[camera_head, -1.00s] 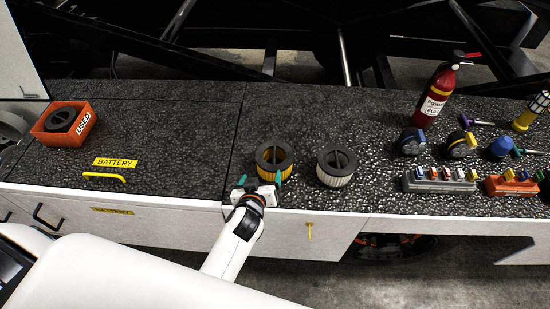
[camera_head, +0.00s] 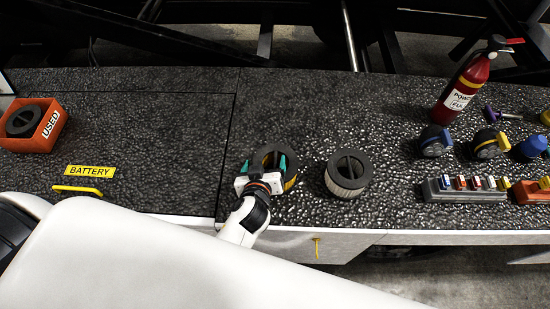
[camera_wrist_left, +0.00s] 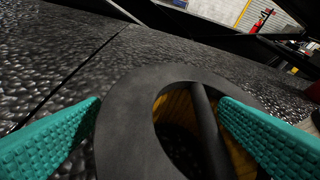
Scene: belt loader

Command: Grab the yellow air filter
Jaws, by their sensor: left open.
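The yellow air filter (camera_head: 291,184) stands upright on the black textured top, with a thick black rim and a dark crossbar. My left gripper (camera_head: 268,168) is open at its near side and hides part of it. In the left wrist view the filter's black rim (camera_wrist_left: 125,130) lies between the two green fingers (camera_wrist_left: 160,100). Yellow pleats show inside the ring. The left finger is beside the rim; the right finger overlaps the rim in the picture, and I cannot tell whether they touch. My right gripper is not in view.
A similar white filter (camera_head: 346,175) stands close to the right. An orange USED bin (camera_head: 52,128) holds a dark filter at the left. A red fire extinguisher (camera_head: 470,82) and several small parts stand at the right. The top behind the filters is clear.

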